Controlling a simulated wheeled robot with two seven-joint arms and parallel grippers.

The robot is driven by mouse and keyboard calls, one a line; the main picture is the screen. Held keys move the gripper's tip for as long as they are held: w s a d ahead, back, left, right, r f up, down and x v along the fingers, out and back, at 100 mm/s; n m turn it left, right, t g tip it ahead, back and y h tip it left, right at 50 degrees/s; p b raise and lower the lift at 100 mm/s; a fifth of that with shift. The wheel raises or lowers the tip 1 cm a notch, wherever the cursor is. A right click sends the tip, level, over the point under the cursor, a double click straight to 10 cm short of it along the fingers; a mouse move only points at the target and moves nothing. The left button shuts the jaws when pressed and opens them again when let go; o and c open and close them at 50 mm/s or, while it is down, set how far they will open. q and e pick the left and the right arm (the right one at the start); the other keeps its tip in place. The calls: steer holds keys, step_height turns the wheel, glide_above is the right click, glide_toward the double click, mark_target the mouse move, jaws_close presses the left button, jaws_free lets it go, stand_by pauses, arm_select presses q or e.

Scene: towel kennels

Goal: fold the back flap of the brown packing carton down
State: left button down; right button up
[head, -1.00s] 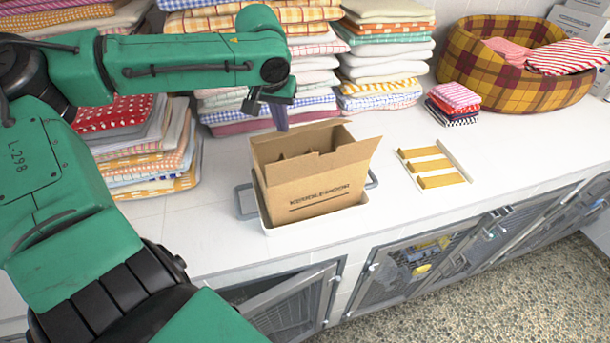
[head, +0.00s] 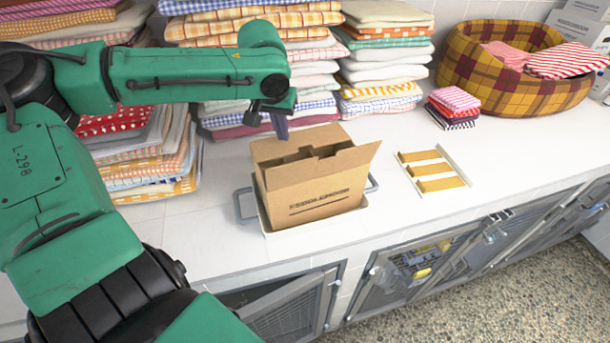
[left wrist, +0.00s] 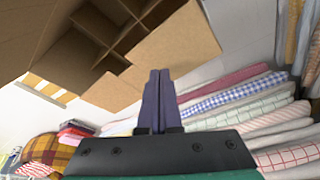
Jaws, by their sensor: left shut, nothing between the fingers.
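The brown packing carton (head: 318,192) stands upright on the counter in a shallow white tray (head: 315,222) with grey side handles. Its top is open, and brown dividers (left wrist: 105,25) show inside it in the left wrist view. The back flap (left wrist: 175,48) stands up on the side towards the towels; its exact angle is hard to tell. Another flap (left wrist: 112,92) spreads out towards the slatted rack. My left gripper (head: 281,130) is shut and empty, pointing down at the carton's back left. In the left wrist view its fingers (left wrist: 158,85) overlap the back flap's edge; contact is unclear.
Folded towel stacks (head: 315,75) stand close behind the carton and my left gripper. A slatted yellow rack (head: 432,168) lies to the right. A plaid basket (head: 515,75) is farther back. Wire-door kennels (head: 410,272) line the counter's front. Counter right of the carton is mostly clear.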

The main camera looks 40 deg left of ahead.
arm_select(q)
step_height(320, 180, up, 2)
steer(key=shift+r+p, duration=0.25)
steer(key=shift+p, duration=0.45)
step_height(320, 180, up, 4)
steer(key=shift+r, duration=0.25)
arm_select(e)
step_height(320, 180, up, 2)
steer(key=shift+r, duration=0.25)
